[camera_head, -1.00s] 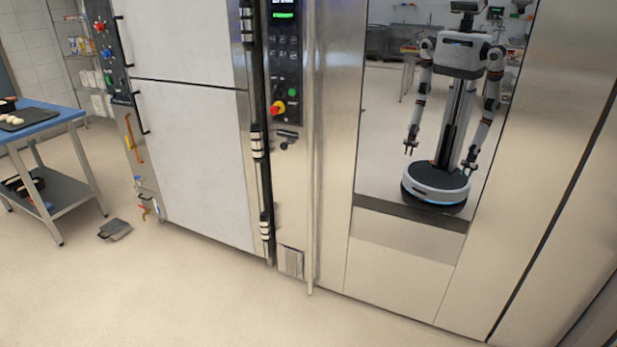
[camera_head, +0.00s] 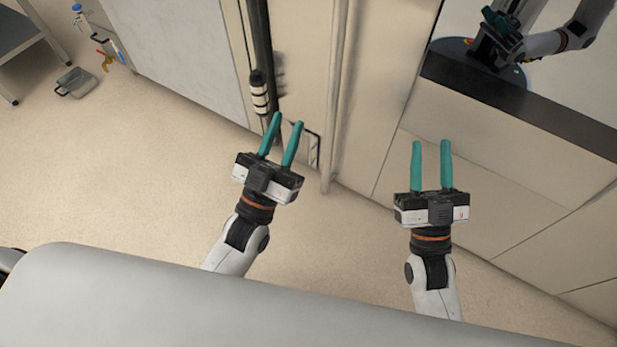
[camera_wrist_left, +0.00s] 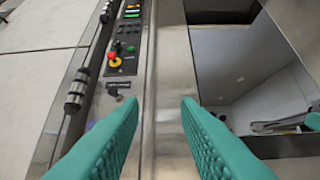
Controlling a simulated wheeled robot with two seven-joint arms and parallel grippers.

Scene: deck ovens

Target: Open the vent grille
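The vent grille (camera_head: 314,152) appears to be the small framed panel low on the steel front in the head view. My left gripper's fingers cover part of it, so its outline is only partly seen. My left gripper (camera_head: 288,121) is open and empty, with its green fingers apart in front of the panel; I cannot tell how far off they are. In the left wrist view, the open fingers (camera_wrist_left: 160,112) have nothing between them and the grille cannot be made out. My right gripper (camera_head: 431,145) is open and empty, further right.
A control panel with a red-and-yellow knob (camera_wrist_left: 114,60) is up left in the left wrist view. A black-and-silver hinge (camera_head: 259,92) and a vertical steel post (camera_head: 339,100) flank the grille.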

